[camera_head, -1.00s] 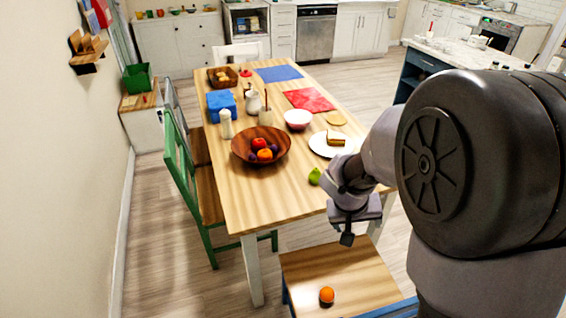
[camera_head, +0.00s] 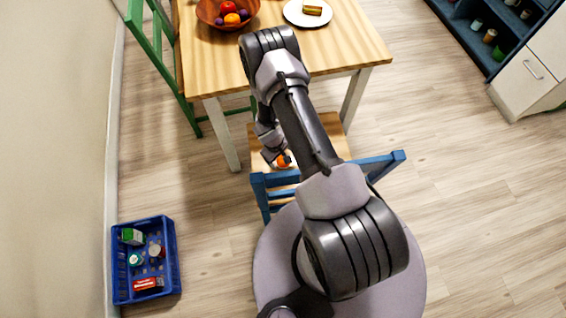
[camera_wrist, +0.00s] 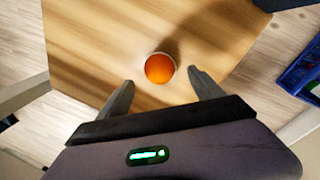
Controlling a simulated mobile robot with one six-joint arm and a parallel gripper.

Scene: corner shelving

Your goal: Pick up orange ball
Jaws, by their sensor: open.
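The orange ball (camera_wrist: 159,68) lies on the wooden seat (camera_wrist: 95,45) of the blue chair. In the wrist view it sits just beyond and between the two fingertips of my gripper (camera_wrist: 160,80). The fingers are spread apart and hold nothing. In the head view the ball (camera_head: 283,160) is partly hidden by my gripper (camera_head: 274,155), which is over the left part of the seat. Whether the fingers reach down to the ball's height is hard to tell.
The blue chair's backrest (camera_head: 385,163) stands between my base and the seat. The dining table (camera_head: 345,50) with a fruit bowl (camera_head: 210,20) and a plate (camera_head: 292,17) is behind. A blue crate (camera_head: 119,285) with several items is on the floor at left. Floor at right is clear.

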